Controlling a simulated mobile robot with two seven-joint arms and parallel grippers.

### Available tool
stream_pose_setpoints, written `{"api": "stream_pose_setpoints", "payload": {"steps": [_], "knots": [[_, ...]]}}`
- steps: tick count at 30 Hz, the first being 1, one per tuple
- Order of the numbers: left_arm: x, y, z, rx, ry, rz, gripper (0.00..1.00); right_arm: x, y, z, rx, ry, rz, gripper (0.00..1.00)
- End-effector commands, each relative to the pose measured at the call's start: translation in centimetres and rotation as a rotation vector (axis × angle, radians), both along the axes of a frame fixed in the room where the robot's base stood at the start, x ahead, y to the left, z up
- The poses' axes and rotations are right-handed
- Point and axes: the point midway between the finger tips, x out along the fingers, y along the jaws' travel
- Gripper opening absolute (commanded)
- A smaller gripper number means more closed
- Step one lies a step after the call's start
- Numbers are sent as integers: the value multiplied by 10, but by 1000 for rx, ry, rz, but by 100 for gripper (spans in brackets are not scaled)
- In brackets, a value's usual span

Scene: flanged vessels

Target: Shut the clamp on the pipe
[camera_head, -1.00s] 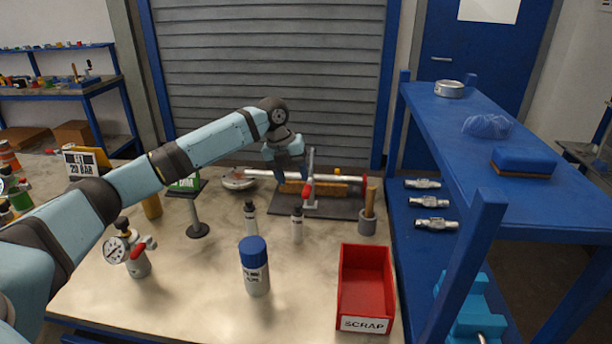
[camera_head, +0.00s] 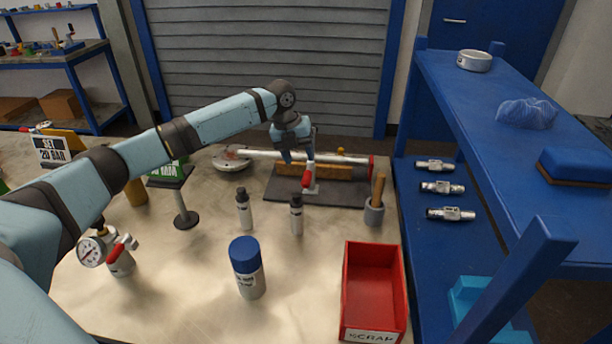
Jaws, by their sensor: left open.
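A pale pipe (camera_head: 345,158) with a red end lies across a wooden block (camera_head: 335,172) on a dark plate (camera_head: 340,190) at the back of the bench. The clamp (camera_head: 308,180), with a red handle and a grey base, stands at the front of the pipe near its middle. My left gripper (camera_head: 298,160) is open and points down over the pipe, right at the clamp. It hides the clamp's upper part and some of the pipe. I cannot tell whether it touches the clamp or how the jaw sits. My right gripper is out of view.
In front stand two small bottles (camera_head: 244,209), a blue-capped can (camera_head: 248,268) and a red scrap bin (camera_head: 374,290). A cup with a wooden handle (camera_head: 375,210) stands right of the clamp. A gauge (camera_head: 92,251) and a small stand (camera_head: 185,215) are at left. A blue shelf (camera_head: 500,150) borders the right.

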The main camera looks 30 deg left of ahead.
Motion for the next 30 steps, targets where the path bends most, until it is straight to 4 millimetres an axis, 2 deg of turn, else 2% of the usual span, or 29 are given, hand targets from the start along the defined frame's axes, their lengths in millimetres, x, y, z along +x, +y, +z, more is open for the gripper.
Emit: {"api": "stream_pose_setpoints", "payload": {"steps": [3,9,15,23,24,30], "knots": [[3,-7,-26,0,2,-1,52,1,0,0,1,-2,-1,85],[7,-14,-57,0,2,-1,52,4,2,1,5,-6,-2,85],[9,-16,-70,1,-1,-1,52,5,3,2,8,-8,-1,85],[9,-17,-72,1,-1,-1,52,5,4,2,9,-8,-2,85],[9,-17,-72,1,-1,-1,50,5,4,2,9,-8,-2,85],[9,-17,-72,1,-1,-1,4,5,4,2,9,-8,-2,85]]}}
